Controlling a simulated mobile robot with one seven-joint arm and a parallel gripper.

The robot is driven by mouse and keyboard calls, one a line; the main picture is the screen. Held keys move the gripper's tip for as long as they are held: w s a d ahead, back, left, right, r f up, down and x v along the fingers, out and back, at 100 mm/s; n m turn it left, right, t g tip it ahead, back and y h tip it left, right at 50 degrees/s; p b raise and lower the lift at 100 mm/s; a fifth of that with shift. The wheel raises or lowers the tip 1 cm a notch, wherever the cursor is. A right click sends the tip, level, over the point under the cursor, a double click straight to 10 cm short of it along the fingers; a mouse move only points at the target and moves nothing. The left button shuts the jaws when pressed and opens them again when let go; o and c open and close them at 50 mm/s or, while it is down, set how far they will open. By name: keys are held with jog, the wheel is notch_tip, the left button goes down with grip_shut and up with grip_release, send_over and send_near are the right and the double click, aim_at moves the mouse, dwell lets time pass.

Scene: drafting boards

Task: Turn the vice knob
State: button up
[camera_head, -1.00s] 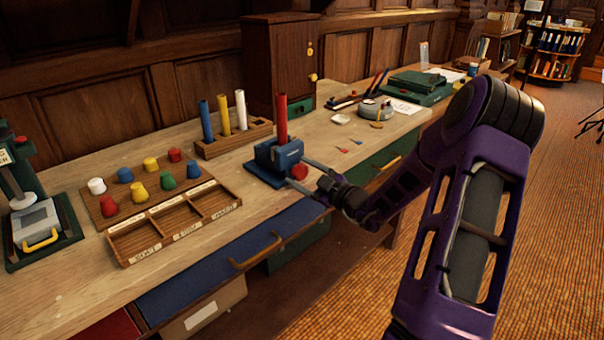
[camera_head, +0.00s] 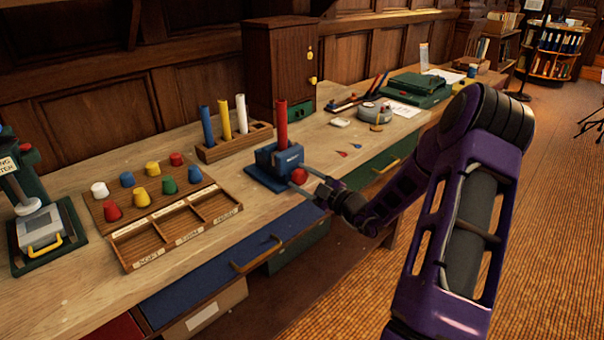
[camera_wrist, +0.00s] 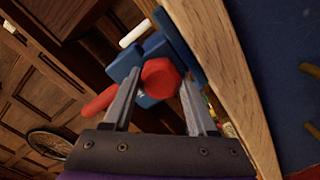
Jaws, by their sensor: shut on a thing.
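The blue vice (camera_head: 264,172) stands at the front edge of the wooden bench in the head view. A red rod (camera_head: 282,124) stands upright in it. The red vice knob (camera_head: 299,176) sticks out from the vice's front side. My gripper (camera_head: 303,179) is at the knob, with its fingers on either side of it. In the wrist view the red, faceted knob (camera_wrist: 160,76) sits between the two grey fingertips (camera_wrist: 160,82), and the gripper is shut on it. The blue vice (camera_wrist: 125,62) is behind the knob there, partly hidden by the knob and fingers.
A rack (camera_head: 232,144) with blue, yellow and white rods stands behind the vice. A three-compartment tray (camera_head: 180,236) and a board of coloured pegs (camera_head: 103,212) lie to the left. A drawer (camera_head: 225,266) with a yellow handle is below the bench edge.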

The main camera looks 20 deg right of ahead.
jog(key=n+p, duration=0.3)
jog(key=n, duration=0.9)
jog(key=shift+f+n, duration=0.2)
jog(key=shift+n, duration=0.2)
jog(key=n+b, duration=0.1)
jog(key=n, duration=0.5)
jog(key=shift+f, duration=0.15)
jog(key=n+b, duration=0.3)
jog(key=n, duration=0.2)
jog(key=shift+d+f+n+b, duration=0.1)
jog(key=shift+n+b, duration=0.3)
jog(key=n+b, duration=0.2)
jog(key=n, duration=0.3)
jog(key=shift+b, duration=0.3)
jog(key=n, duration=0.6)
jog(key=shift+d+r+n, duration=0.15)
jog(key=shift+r+n, duration=0.05)
jog(key=shift+n, duration=0.2)
jog(key=n, duration=0.6)
jog(key=shift+r, duration=0.1)
jog(key=n, duration=0.6)
jog(key=shift+r+n, duration=0.1)
jog(key=shift+n, duration=0.2)
